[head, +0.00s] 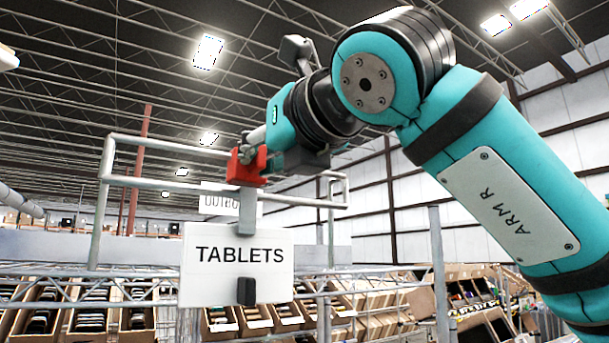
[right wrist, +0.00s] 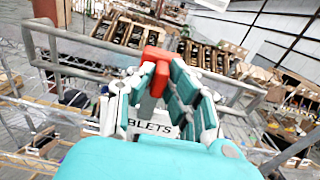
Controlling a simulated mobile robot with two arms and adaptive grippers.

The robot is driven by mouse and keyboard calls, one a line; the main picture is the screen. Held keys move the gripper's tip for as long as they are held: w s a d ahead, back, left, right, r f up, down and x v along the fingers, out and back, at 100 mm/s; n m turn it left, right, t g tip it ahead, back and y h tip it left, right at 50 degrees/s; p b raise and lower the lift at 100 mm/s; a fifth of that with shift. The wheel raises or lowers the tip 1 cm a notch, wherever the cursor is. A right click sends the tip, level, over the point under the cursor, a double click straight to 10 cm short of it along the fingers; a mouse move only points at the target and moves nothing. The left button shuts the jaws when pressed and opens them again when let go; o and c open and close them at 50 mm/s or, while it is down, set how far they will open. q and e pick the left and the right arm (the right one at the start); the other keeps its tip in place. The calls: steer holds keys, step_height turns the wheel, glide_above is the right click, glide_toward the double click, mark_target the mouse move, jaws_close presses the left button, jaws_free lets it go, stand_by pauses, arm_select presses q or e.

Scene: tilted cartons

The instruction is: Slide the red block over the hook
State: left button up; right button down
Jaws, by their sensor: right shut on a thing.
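The red block (head: 246,166) is held by my right gripper (head: 262,153), near the top rail. In the right wrist view the red block (right wrist: 158,68) sits between the two fingers of the gripper (right wrist: 156,84). A grey upright strip (head: 247,212) shows directly below the block, in front of the white TABLETS sign (head: 215,272). A dark block-shaped piece (head: 246,291) is on the sign's lower middle. Which part is the hook, and whether the red block is around it, I cannot tell. My left gripper is not in view.
A grey tube rail (head: 170,184) runs around the sign area, close to the gripper. Wire shelving with several open cartons (head: 40,307) stands below and behind. A grey post (head: 440,270) stands right of the sign. Open space lies above the rail.

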steer(key=shift+s+a, duration=0.2)
steer(key=shift+w+d, duration=0.15)
steer(key=c, duration=1.3)
jaws_free()
steer(key=shift+s+a+r, duration=0.1)
steer(key=shift+s+a, duration=0.1)
steer(key=shift+d, duration=0.1)
steer(key=shift+s+d, duration=0.1)
steer(key=shift+d, duration=0.05)
steer(key=v, duration=1.1)
steer(key=shift+s, duration=0.3)
